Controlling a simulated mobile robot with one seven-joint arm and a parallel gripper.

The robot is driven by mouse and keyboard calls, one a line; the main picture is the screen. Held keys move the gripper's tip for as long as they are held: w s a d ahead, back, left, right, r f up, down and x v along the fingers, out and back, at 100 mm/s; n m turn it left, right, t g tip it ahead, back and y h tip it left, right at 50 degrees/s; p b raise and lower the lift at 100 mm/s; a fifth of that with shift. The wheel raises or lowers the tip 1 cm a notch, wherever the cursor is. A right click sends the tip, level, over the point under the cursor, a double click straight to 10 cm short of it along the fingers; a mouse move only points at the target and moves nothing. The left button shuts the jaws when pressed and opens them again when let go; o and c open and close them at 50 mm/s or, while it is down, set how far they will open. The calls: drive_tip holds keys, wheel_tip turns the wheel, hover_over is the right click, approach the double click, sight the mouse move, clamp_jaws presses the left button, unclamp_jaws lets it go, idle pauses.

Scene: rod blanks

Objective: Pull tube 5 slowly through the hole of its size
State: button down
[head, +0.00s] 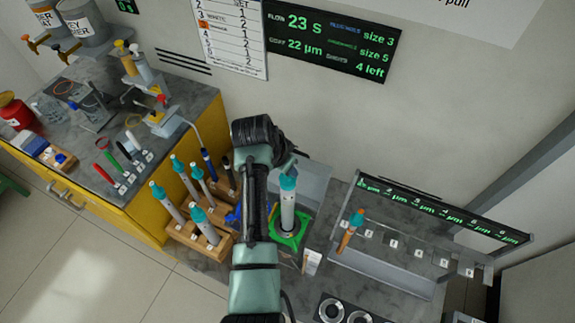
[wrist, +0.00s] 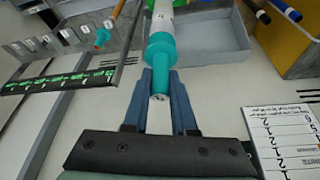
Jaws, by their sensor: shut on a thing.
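A pale tube (head: 288,212) with a teal end stands upright in a green fixture (head: 282,240) on the grey bench. In the wrist view my gripper (wrist: 160,76) has its two blue fingers on both sides of the teal end of this tube (wrist: 159,20) and is shut on it. In the head view my arm hides most of the fingers. The number on the tube is too small to read. The hole around its lower part is hidden.
Several teal-capped tubes (head: 167,202) stand in wooden blocks (head: 186,236) to the left. A slotted grey rack (head: 385,273) at right holds one brown teal-capped tube (head: 350,231). A wall display (head: 333,40) includes "size 3", "size 5" and "4 left". Metal rings (head: 331,309) lie at front.

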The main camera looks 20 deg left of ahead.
sight(285, 181)
drive_tip(key=shift+f+b, duration=2.3)
drive_tip(key=shift+f, duration=1.15)
drive_tip(key=shift+f+b, duration=3.95)
drive_tip(key=shift+f, duration=0.95)
drive_tip(key=shift+f+b, duration=3.65)
drive_tip(key=shift+f, duration=0.75)
drive_tip(key=shift+r, duration=0.15)
drive_tip(key=shift+r+p, duration=4.9)
drive_tip(key=shift+r, duration=0.35)
